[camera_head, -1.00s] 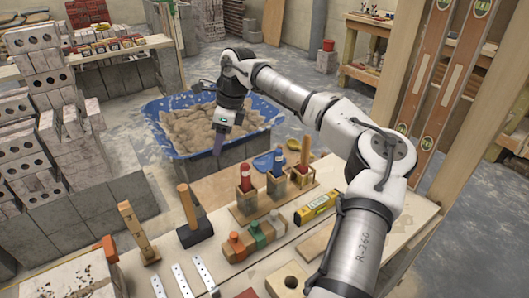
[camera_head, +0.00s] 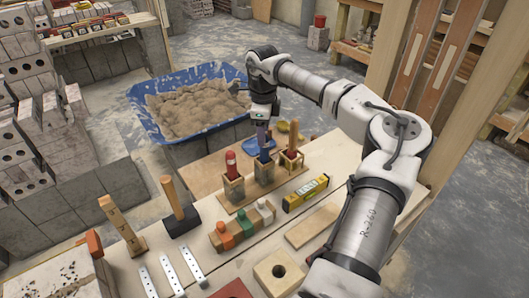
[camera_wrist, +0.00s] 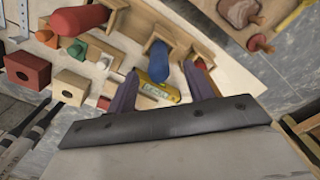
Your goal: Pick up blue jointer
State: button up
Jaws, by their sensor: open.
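The blue jointer (camera_head: 264,157) stands handle-up in the middle wooden holder of a row of three on the bench. In the wrist view its blue handle (camera_wrist: 159,58) shows between my fingertips, end towards the camera. My gripper (camera_head: 263,132) is open, pointing down above the blue handle. In the wrist view my gripper (camera_wrist: 161,72) has one finger on each side of the handle, with nothing clasped. I cannot tell how far the fingertips are above the handle. The jointer's lower part is hidden in its holder.
A red-handled tool (camera_head: 231,163) stands in the left holder and a wooden-handled one (camera_head: 293,138) in the right. A blue tub (camera_head: 150,125) of mortar stands behind the bench.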

jog(key=f, duration=0.2)
jog(key=f+p, duration=0.1)
jog(key=f, duration=0.2)
jog(key=shift+s+d+f, duration=0.1)
jog(key=shift+s+d, duration=0.1)
jog(key=c, duration=1.1)
notch_tip(320, 180, up, 20)
jog(key=shift+r+b, duration=0.1)
jog(key=shift+b, duration=0.7)
jog(key=o, duration=0.3)
grip_shut()
